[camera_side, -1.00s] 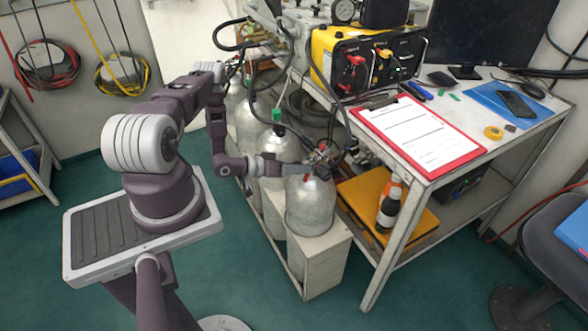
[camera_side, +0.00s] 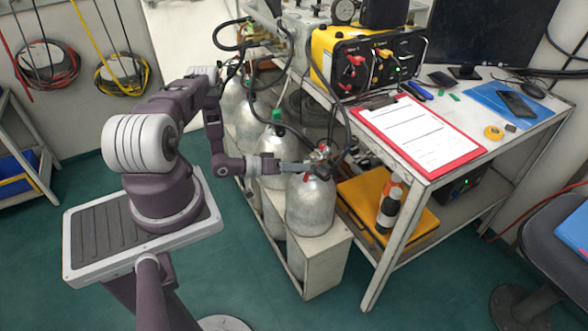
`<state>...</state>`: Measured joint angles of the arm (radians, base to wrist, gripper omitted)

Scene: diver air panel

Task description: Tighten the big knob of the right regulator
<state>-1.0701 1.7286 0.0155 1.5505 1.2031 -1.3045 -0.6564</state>
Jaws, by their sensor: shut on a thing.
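The right regulator (camera_side: 321,155) sits on top of the nearest silver cylinder (camera_side: 310,205), with small red parts showing on it. My gripper (camera_side: 308,168) reaches in from the left at the height of the cylinder's neck. Its jaws are at the left side of the regulator and shut on its big knob. The knob is small here and mostly hidden by the jaws, so its turn angle cannot be read. A second cylinder (camera_side: 272,150) with a green top (camera_side: 277,115) stands behind, close to my wrist.
Black hoses run from the regulators up to the yellow air panel (camera_side: 335,55) on the bench. The bench holds a red clipboard (camera_side: 470,152). An orange-capped bottle (camera_side: 389,208) stands on the lower shelf.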

